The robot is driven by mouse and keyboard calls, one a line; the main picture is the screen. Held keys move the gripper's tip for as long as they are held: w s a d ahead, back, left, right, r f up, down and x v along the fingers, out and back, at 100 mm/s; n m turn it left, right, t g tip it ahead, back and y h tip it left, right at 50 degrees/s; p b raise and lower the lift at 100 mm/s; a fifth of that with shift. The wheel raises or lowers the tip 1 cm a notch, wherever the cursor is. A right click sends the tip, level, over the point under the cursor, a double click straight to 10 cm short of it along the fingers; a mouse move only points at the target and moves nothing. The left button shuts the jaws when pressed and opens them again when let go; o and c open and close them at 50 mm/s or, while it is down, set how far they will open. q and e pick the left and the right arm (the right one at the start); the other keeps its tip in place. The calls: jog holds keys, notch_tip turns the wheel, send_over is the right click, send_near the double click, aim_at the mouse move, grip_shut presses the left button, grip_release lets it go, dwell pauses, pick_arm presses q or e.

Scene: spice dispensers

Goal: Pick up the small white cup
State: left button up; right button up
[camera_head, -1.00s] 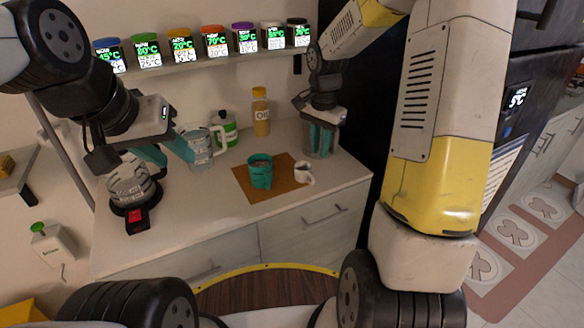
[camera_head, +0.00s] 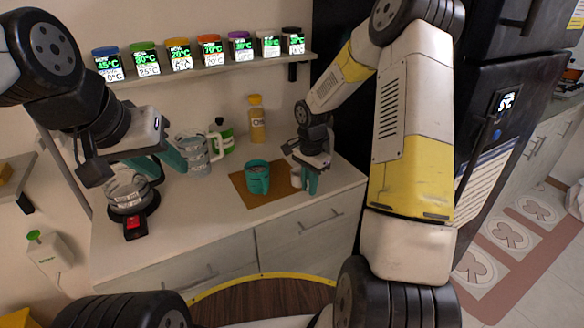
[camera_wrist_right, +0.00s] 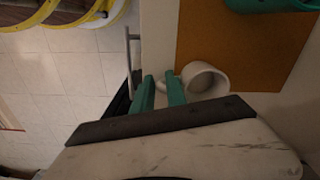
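The small white cup (camera_head: 295,178) stands at the right edge of the brown mat, partly hidden behind my right gripper (camera_head: 309,183). In the right wrist view the white cup (camera_wrist_right: 207,80) shows its round opening, with its handle toward the fingers. My right gripper (camera_wrist_right: 159,90) is open there. Its two teal fingers are apart at the handle side, and part of the handle shows between their tips. I cannot tell whether they touch it. My left gripper (camera_head: 165,163) is over the left of the counter, its teal fingers apart and empty.
A teal cup (camera_head: 257,180) stands on the brown mat (camera_head: 243,196) left of the white cup. A kettle (camera_head: 195,152), green bottle (camera_head: 222,135) and oil bottle (camera_head: 257,122) stand behind. Spice dispensers line the shelf (camera_head: 215,66).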

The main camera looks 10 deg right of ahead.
grip_shut()
dwell(1.4)
